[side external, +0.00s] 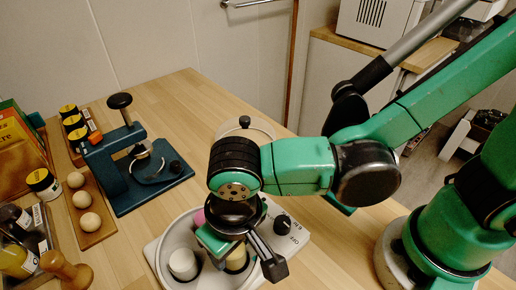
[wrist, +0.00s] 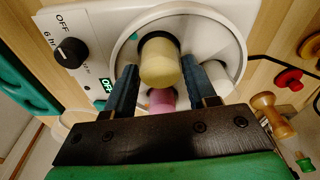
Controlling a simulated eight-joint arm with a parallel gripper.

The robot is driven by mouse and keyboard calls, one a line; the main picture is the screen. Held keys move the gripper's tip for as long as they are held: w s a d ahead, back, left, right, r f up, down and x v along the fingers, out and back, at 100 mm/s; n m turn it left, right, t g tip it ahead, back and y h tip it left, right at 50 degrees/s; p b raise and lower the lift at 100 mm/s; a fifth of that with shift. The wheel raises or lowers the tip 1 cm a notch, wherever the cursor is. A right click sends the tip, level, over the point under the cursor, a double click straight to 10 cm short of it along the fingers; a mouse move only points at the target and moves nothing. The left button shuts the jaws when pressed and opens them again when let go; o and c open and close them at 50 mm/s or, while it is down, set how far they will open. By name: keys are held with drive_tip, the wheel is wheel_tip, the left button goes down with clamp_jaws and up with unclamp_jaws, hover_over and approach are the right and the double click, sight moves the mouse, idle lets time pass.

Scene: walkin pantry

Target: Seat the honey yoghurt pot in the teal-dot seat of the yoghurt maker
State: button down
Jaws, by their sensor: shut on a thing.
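My gripper (wrist: 161,72) is shut on the pale yellow honey yoghurt pot (wrist: 160,62), one finger on each side of it. The pot also shows in the side external view (side external: 237,259), partly behind the gripper. It is over the round bowl of the white yoghurt maker (wrist: 112,45), in front of a dark round seat opening. Whether its base is in the seat cannot be told. A small teal mark (wrist: 133,37) shows on the bowl beside that opening. A pink pot (wrist: 160,98) and a white pot (wrist: 219,76) stand in the bowl.
The maker has a black dial (side external: 282,224) on its panel. A clear lid (side external: 245,128) lies behind my gripper. A blue press stand (side external: 130,165), a wooden holder with pale balls (side external: 90,222) and several jars are at the left. The wooden counter's middle is clear.

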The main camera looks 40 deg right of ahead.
drive_tip(key=shift+f, duration=0.4)
idle(0.3)
unclamp_jaws()
wheel_tip(320, 180, up, 7)
idle(1.1)
drive_tip(key=w+d+r+t, duration=0.1)
drive_tip(key=w+d+t, duration=0.2)
drive_tip(key=d, duration=0.7)
drive_tip(key=w+d+m+t, duration=0.1)
drive_tip(key=w+d+t, duration=0.1)
drive_tip(key=d, duration=0.9)
drive_tip(key=shift+w+d+r+t, duration=0.3)
drive_tip(key=shift+w+r+t, duration=0.1)
drive_tip(key=shift+w, duration=0.25)
